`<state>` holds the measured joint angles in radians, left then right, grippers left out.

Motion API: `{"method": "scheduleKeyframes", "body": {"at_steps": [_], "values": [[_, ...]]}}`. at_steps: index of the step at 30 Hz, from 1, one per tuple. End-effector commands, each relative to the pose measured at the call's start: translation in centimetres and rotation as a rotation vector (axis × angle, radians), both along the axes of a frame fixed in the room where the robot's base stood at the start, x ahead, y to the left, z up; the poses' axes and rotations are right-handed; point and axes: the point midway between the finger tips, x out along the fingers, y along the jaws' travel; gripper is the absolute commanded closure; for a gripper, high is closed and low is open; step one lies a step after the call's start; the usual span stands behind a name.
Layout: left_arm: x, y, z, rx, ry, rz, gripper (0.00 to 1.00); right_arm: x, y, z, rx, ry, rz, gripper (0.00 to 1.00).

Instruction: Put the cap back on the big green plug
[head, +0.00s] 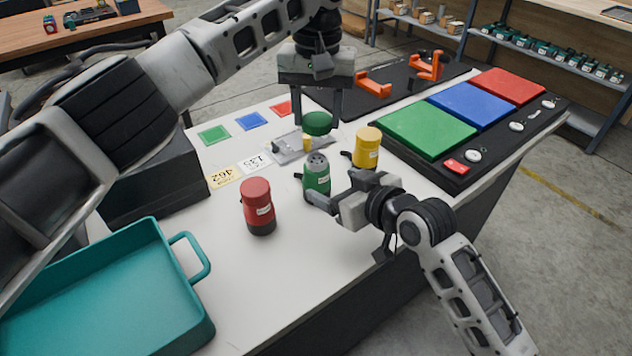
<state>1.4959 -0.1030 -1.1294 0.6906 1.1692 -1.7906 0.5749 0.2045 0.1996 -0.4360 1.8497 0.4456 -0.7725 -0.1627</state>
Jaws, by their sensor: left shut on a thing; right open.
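The green plug (316,178) stands upright and uncapped in the middle of the table, its grey perforated top showing. My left gripper (316,118) points down and is shut on the green cap (317,124), behind the plug and above the table. My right gripper (334,188) is open beside the plug's right side. Its near finger reaches across in front of the plug's lower body. Whether either finger touches the plug, I cannot tell.
A red plug (258,204) stands front left and a yellow plug (367,148) back right. A grey fixture (288,150) lies behind the green plug. A teal tray (110,290) is front left. A black panel with coloured pads (428,131) is at right.

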Motion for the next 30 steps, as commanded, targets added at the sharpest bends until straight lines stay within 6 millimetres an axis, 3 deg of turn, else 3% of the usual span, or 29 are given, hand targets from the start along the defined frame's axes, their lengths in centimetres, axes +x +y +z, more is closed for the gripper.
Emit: {"method": "scheduleKeyframes", "body": {"at_steps": [6, 12, 27, 30], "values": [[0.0, 0.0, 0.0, 0.000, 0.000, 0.000, 0.74, 3.4, 2.4, -1.7, 0.001, 0.001, -0.001, 0.23], [0.0, 0.0, 0.0, 0.000, 0.000, 0.000, 0.74, 5.5, 4.0, -2.7, 0.002, 0.000, -0.001, 0.23], [0.0, 0.0, 0.0, 0.000, 0.000, 0.000, 0.74, 6.4, 4.7, -3.3, 0.000, 0.000, -0.001, 0.23], [0.0, 0.0, 0.0, 0.000, 0.000, 0.000, 0.74, 6.4, 4.7, -3.3, 0.000, 0.000, -0.001, 0.48]]}}
